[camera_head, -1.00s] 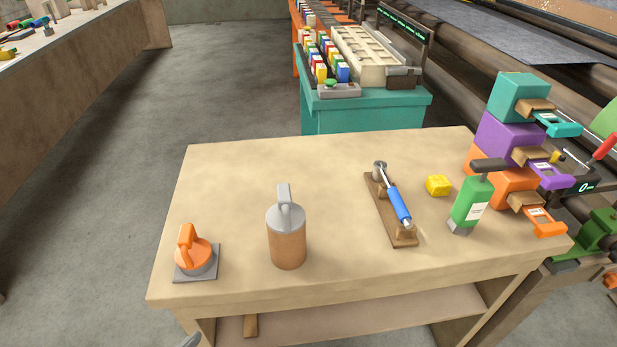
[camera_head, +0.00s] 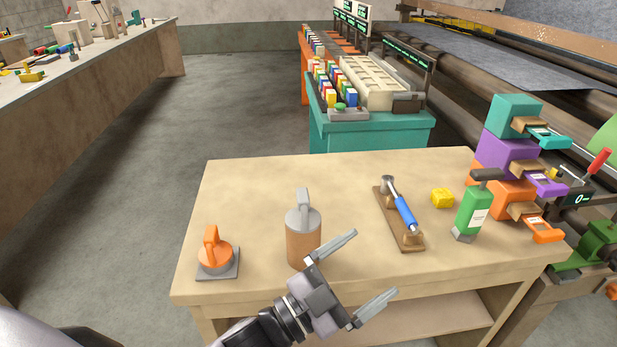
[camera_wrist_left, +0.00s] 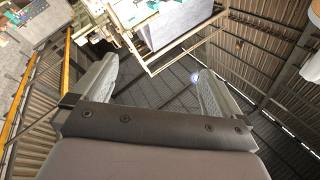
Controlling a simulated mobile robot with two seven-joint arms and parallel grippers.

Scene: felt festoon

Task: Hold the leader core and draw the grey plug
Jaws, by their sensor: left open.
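The leader core (camera_head: 303,246) is a brown upright cylinder on the table. The grey plug (camera_head: 303,218) with its upright handle sits in the core's top. My left gripper (camera_head: 366,267) is open and empty in the head view, in front of the core and to its right. One finger appears close to the core's right side; I cannot tell whether it touches. In the left wrist view both fingers (camera_wrist_left: 158,85) are spread with nothing between them, and that camera faces the roof and walls. My right gripper is not in view.
An orange handled plug (camera_head: 214,257) sits on a grey plate at the table's left. A blue-handled tool (camera_head: 404,211) on a wooden stand, a yellow block (camera_head: 442,198), a green bottle-shaped tool (camera_head: 473,212) and stacked coloured boxes (camera_head: 507,157) stand to the right. The table's (camera_head: 257,184) back left is clear.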

